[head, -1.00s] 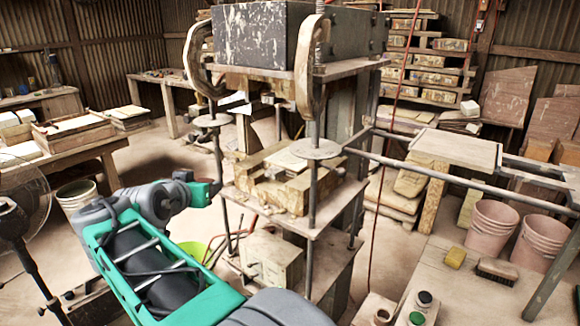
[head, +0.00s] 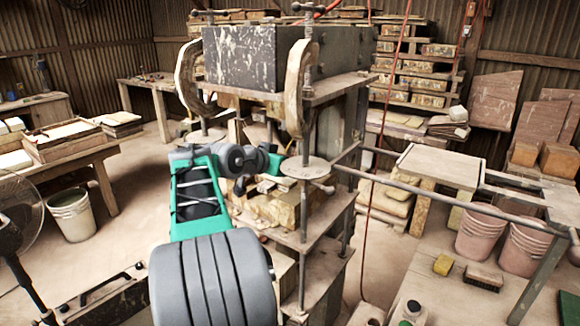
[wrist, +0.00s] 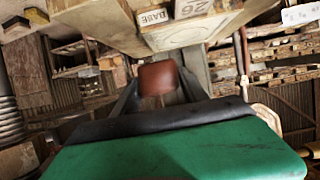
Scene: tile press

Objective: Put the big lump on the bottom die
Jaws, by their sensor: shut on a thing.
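In the wrist view a reddish-brown lump (wrist: 160,78) sits between the two grey fingers of my gripper (wrist: 157,88), which is shut on it. A pale block marked "BASE" (wrist: 185,32) fills the top of that view beyond the lump; the lump appears apart from it, but the gap is hard to judge. In the head view the bottom die (head: 275,208) is a tan, blocky piece on the press's lower plate. My arm's green wrist reaches in front of the press above it, covering part of the die. The lump cannot be made out in the head view.
The press has a heavy dark top block (head: 245,55), upright rods and a round disc (head: 305,168) close right of my wrist. A horizontal bar runs right from the press. Pink buckets (head: 487,228) and a brush (head: 484,277) are at the right.

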